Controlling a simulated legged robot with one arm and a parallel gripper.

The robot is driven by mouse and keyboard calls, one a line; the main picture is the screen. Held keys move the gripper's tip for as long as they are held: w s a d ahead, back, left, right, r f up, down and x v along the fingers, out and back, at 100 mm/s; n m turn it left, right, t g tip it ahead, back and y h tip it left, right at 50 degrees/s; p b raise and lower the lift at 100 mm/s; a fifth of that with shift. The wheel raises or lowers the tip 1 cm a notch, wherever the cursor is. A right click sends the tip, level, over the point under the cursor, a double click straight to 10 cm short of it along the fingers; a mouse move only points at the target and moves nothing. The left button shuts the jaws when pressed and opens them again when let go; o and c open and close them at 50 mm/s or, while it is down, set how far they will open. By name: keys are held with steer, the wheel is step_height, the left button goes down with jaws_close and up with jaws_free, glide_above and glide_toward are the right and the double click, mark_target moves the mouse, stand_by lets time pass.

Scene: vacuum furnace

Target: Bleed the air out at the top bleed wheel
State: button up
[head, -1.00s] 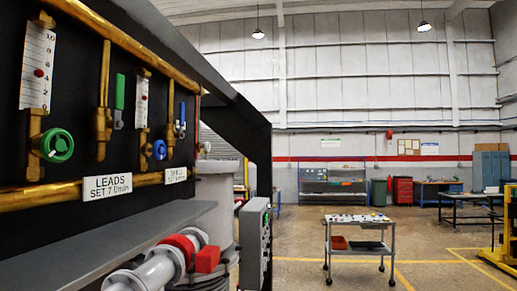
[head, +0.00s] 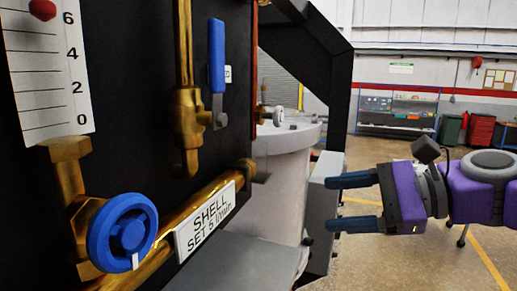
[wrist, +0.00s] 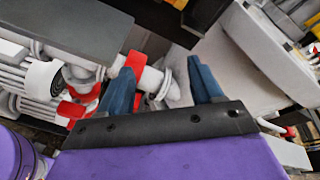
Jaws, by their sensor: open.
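My gripper (head: 331,203) is at the right of the head view, with its two blue fingers apart and pointing left. It is empty, to the right of the panel and in front of the pale vessel. In the wrist view, my gripper (wrist: 165,62) is also open, above red and white pipework. A small pale wheel (head: 277,115) on a brass fitting shows past the panel's edge, by the vessel's top. I cannot tell if it is the top bleed wheel. A blue handwheel (head: 123,233) sits low on the panel at left, under a gauge.
A blue lever valve (head: 217,60) hangs on a brass pipe above the sign (head: 208,218) reading SHELL SET 5 l/min. The black frame (head: 330,75) and pale vessel (head: 285,180) stand beyond the panel. A grey ledge (head: 240,268) juts out below. Open floor lies at right.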

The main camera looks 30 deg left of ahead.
steer(key=w+d+r+m+y+p, duration=0.1)
steer(key=w+d+r+y, duration=0.1)
steer(key=r, duration=0.4)
steer(key=w+d+r+m+y+p, duration=0.1)
steer(key=w+d+r, duration=0.15)
steer(key=r, duration=0.35)
glide_toward(282, 115)
steer(key=shift+g, duration=0.3)
steer(key=a, duration=0.5)
steer(key=shift+f, duration=0.3)
steer(key=shift+s+a+r, duration=0.1)
steer(key=shift+a, duration=0.45)
steer(key=shift+s+a+r, duration=0.1)
steer(key=shift+a, duration=0.45)
steer(key=a, duration=0.7)
steer(key=shift+s+f, duration=0.2)
steer(key=shift+f, duration=0.05)
steer(key=shift+d+r, duration=0.2)
steer(key=shift+d, duration=0.85)
steer(key=shift+c, duration=0.7)
steer(key=shift+d, duration=0.35)
steer(key=shift+c, duration=0.9)
steer(key=shift+d+r, duration=0.1)
steer(key=shift+d, duration=0.1)
steer(key=shift+c, duration=1.4)
steer(key=shift+a, duration=0.4)
steer(key=c, duration=0.5)
